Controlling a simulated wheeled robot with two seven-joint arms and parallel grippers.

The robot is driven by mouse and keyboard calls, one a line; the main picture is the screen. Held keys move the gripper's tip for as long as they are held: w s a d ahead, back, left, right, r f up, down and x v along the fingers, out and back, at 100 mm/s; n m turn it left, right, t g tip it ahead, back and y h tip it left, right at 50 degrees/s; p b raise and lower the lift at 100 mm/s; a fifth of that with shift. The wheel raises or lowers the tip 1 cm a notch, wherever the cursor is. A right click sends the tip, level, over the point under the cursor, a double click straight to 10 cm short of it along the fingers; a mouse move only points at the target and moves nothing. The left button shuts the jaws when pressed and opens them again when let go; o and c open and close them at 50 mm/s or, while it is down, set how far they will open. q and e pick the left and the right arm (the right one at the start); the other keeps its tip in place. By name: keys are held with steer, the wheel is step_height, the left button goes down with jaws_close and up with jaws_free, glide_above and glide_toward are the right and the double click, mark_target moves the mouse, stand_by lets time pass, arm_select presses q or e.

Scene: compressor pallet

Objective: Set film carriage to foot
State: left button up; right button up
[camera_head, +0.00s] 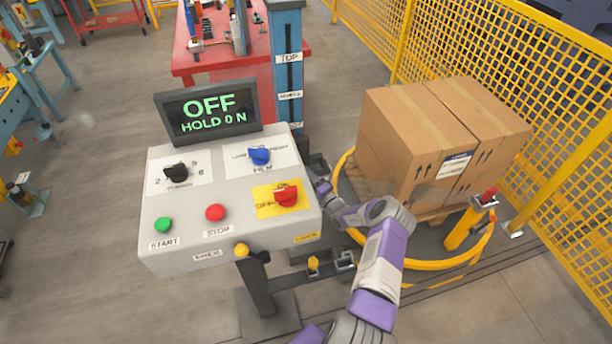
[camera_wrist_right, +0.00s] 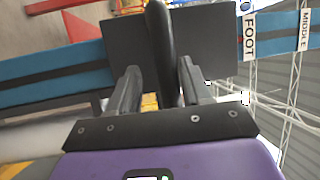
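The film carriage is a dark plate (camera_wrist_right: 205,45) with a black bar handle (camera_wrist_right: 160,45) on the blue column (camera_head: 288,60). In the right wrist view the plate sits just left of the FOOT label (camera_wrist_right: 249,36), with the MIDDLE label (camera_wrist_right: 304,30) farther right. In the head view, a dark part of the carriage (camera_head: 319,165) shows low on the column, behind the console. My right gripper (camera_wrist_right: 158,75) has its fingers on either side of the handle, with narrow gaps visible; firm contact is not seen. My left gripper is not in view.
The grey console (camera_head: 230,215) stands left of my right arm; its screen (camera_head: 208,113) reads OFF, HOLD ON. Cartons (camera_head: 410,150) stand on a pallet at right, ringed by a yellow rail (camera_head: 440,265). A yellow mesh fence (camera_head: 560,110) is beyond. Open floor lies left.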

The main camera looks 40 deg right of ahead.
steer(key=shift+r, duration=0.15)
steer(key=s+f+p, duration=0.1)
steer(key=s+p, duration=0.1)
steer(key=s, duration=0.5)
steer(key=shift+s+a+f, duration=0.2)
steer(key=shift+s+a, duration=0.05)
steer(key=shift+a, duration=0.1)
